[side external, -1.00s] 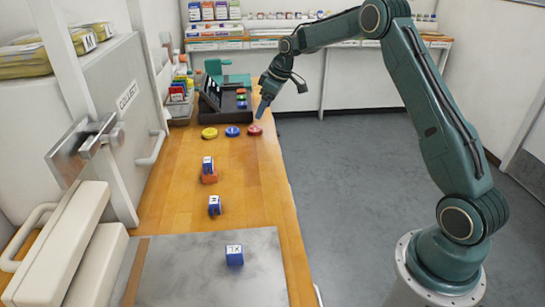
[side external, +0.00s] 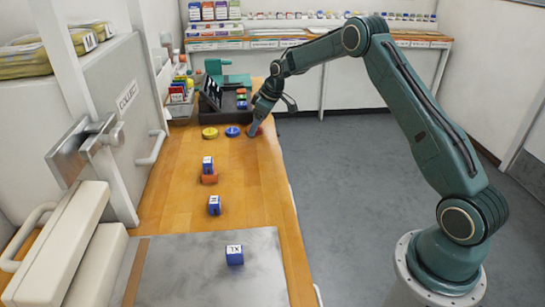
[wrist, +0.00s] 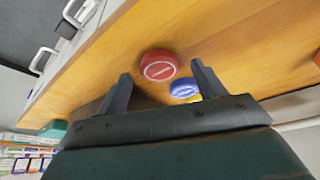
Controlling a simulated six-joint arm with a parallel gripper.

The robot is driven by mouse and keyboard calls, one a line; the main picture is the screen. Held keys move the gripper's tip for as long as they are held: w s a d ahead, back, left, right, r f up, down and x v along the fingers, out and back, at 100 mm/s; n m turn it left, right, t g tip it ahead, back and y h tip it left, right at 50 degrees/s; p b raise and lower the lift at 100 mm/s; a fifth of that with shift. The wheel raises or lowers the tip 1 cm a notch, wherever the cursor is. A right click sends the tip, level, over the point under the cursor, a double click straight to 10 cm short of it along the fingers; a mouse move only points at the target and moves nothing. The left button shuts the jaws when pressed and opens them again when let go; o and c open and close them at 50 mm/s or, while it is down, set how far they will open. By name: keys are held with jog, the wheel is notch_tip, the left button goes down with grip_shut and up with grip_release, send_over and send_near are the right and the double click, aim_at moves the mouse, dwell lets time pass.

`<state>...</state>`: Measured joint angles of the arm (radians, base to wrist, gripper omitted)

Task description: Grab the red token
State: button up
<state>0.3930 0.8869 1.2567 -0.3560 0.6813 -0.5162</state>
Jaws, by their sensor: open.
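The red token (wrist: 158,65) lies flat on the wooden counter. In the wrist view it shows just beyond and between the two fingertips of my gripper (wrist: 160,75), which is open and empty. In the side view my gripper (side external: 253,129) is low over the counter at the red token (side external: 259,131), covering part of it. The blue token (side external: 232,131) lies to its left, and it also shows near the right finger in the wrist view (wrist: 184,88). The yellow token (side external: 209,133) lies further left. I cannot tell whether the fingers touch the red token.
A dark tray (side external: 222,112) with coloured pieces stands behind the tokens. Lettered blue blocks stand nearer, one on an orange block (side external: 209,179), one alone (side external: 214,205), and one on the grey metal plate (side external: 234,255). The counter's right edge is close to the red token.

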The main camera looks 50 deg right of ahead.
jog(key=shift+w+a+f, duration=0.1)
jog(key=shift+f, duration=0.25)
jog(key=c, duration=1.1)
